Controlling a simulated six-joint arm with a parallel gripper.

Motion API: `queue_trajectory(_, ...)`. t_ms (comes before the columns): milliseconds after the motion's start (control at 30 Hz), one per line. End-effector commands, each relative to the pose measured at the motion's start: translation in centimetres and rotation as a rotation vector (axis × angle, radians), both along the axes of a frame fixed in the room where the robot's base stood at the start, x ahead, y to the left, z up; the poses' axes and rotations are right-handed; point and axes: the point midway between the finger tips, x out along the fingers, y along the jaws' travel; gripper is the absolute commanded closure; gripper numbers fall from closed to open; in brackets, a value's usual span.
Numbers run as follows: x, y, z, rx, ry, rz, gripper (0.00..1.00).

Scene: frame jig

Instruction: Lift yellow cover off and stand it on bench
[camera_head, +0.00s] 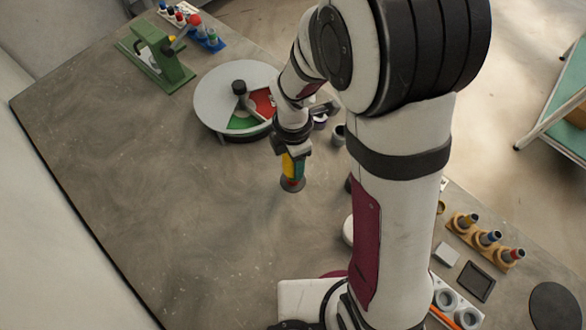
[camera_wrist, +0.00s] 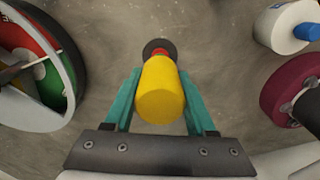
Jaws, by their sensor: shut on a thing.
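The yellow cover (camera_wrist: 160,92) is a rounded cylinder, and in the wrist view it lies between the two teal fingers of my gripper (camera_wrist: 160,74). My gripper is shut on it. Just beyond it a red part (camera_wrist: 160,51) and a dark round base (camera_wrist: 152,45) show, mostly hidden by the cover. In the head view my gripper (camera_head: 293,168) points down over the bench (camera_head: 190,210), with the cover (camera_head: 286,165) directly above the red part and dark base. I cannot tell whether the cover is clear of the red part.
A round tray (camera_head: 208,98) with red and green sectors stands behind my gripper. A green press (camera_head: 172,70) and a blue rack (camera_head: 212,42) are at the back. A grey cup (camera_head: 339,138) stands to the right. The bench left of my gripper is clear.

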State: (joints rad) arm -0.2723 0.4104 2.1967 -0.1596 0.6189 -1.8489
Motion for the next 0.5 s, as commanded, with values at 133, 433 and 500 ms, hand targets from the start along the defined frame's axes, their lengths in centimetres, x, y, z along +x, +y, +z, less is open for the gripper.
queue_trajectory(133,0.1,0.0,3.0,0.002,-0.004,0.000,0.97)
queue_trajectory(433,0.0,0.0,6.3,0.001,-0.002,0.000,0.97)
queue_trajectory(500,0.0,0.0,6.9,0.002,-0.001,0.000,0.97)
